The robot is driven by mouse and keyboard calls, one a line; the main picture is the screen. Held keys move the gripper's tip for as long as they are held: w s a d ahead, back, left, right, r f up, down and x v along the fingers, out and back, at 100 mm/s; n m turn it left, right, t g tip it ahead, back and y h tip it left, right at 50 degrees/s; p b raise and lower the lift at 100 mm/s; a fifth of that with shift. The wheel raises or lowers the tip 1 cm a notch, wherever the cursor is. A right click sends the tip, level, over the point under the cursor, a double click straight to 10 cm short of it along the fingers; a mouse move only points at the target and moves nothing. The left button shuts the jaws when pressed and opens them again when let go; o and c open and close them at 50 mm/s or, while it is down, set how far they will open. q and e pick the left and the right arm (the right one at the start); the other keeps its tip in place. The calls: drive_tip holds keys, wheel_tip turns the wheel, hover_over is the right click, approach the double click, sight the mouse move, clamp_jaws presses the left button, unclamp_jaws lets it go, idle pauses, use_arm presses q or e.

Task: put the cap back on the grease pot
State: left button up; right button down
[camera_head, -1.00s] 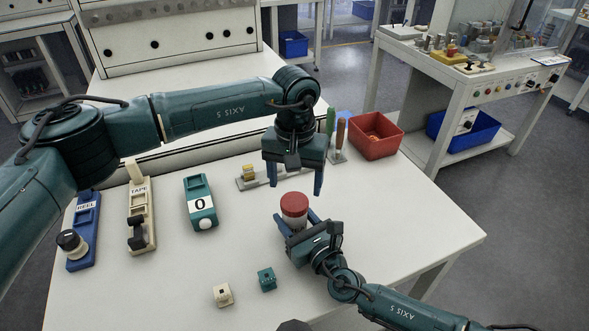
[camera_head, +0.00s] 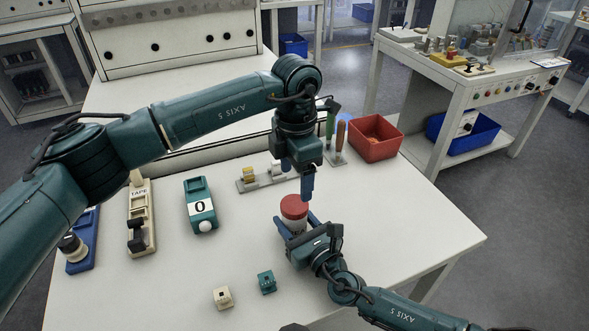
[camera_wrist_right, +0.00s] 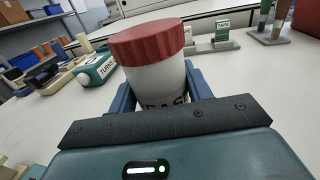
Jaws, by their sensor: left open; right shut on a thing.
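The grease pot (camera_wrist_right: 160,88) is white with dark lettering. It stands upright between the blue fingers of my right gripper (camera_head: 297,226), which is shut on it. The red ribbed cap (camera_head: 294,207) sits on top of the pot; it also shows in the right wrist view (camera_wrist_right: 147,41). I cannot tell whether it is screwed tight. My left gripper (camera_head: 301,186) is open and empty, pointing down just above and behind the cap in the head view. One finger partly hides the other.
A teal counter (camera_head: 201,206), a cream tape holder (camera_head: 141,222) and a blue reel holder (camera_head: 83,254) stand at the left. Two small blocks, cream (camera_head: 222,298) and teal (camera_head: 267,281), lie in front. A small rack (camera_head: 251,182), upright tools (camera_head: 340,139) and a red bin (camera_head: 376,136) are behind.

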sight(294, 204)
use_arm(q)
drive_tip(key=n, duration=0.4)
drive_tip(key=shift+r, duration=0.2)
drive_tip(key=n, duration=0.4)
drive_tip(key=shift+r, duration=0.15)
drive_tip(key=shift+a, duration=0.1)
drive_tip(key=shift+f, duration=4.05)
drive_tip(key=shift+c, duration=0.3)
drive_tip(key=c, duration=0.9)
drive_tip(key=shift+m, duration=0.8)
drive_tip(key=shift+c, duration=0.2)
drive_tip(key=o, duration=1.2)
drive_tip(key=shift+c, duration=0.2)
